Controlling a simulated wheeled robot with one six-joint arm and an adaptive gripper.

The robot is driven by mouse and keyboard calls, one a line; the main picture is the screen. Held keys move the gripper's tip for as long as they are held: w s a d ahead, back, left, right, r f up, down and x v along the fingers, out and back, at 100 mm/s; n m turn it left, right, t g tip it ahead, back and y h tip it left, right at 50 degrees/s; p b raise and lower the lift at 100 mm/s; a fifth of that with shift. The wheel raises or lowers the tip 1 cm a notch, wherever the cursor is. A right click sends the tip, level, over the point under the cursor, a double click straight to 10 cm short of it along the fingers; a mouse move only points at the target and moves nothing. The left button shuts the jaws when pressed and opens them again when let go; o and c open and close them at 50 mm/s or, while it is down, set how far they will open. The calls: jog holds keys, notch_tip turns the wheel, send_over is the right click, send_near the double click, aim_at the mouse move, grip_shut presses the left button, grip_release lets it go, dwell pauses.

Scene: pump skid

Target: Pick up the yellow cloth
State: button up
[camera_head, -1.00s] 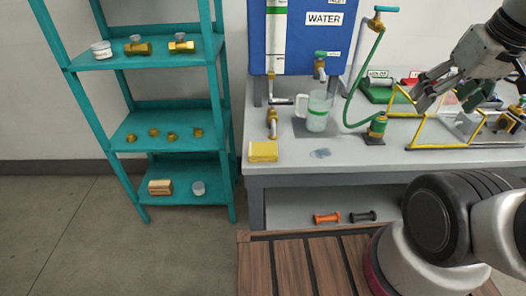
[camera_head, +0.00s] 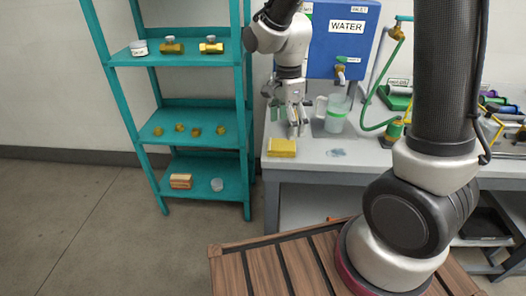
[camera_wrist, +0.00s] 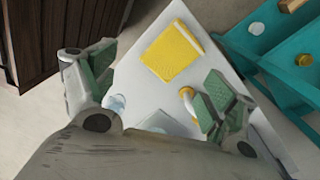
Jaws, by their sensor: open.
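The yellow cloth (camera_head: 282,147) lies folded flat near the front left corner of the grey bench. It also shows in the wrist view (camera_wrist: 172,52), beyond and between my fingers. My gripper (camera_head: 289,125) points down above the bench, just behind the cloth in the head view. In the wrist view my gripper (camera_wrist: 155,100) has its green-padded fingers spread wide, with nothing between them. The cloth is apart from both fingers.
The bench (camera_head: 370,165) holds a clear jug (camera_head: 335,116) right of my gripper and a small blue puddle (camera_head: 336,153). A blue water tank (camera_head: 345,45) stands behind. A teal shelf (camera_head: 200,103) with brass fittings stands close at left. A green hose (camera_head: 368,110) hangs further right.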

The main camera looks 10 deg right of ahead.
aim_at(280, 144)
jog(key=shift+w+a+r+m, duration=0.1)
jog(key=shift+w+a+m, duration=0.1)
jog(key=shift+m, duration=0.4)
jog(key=shift+w+a+r+m, duration=0.1)
jog(key=shift+w+a+m, duration=0.1)
jog(key=shift+m, duration=0.4)
jog(key=m, duration=0.2)
jog(key=shift+w+a+m+t, duration=0.1)
jog(key=shift+w+m+t, duration=0.05)
jog(key=shift+m+t, duration=0.15)
jog(key=shift+f+m, duration=0.2)
jog(key=shift+m, duration=0.1)
notch_tip(280, 144, down, 7)
jog(key=shift+w+f, duration=0.1)
jog(key=shift+f, duration=0.1)
jog(key=shift+c, duration=0.4)
jog(key=c, duration=1.1)
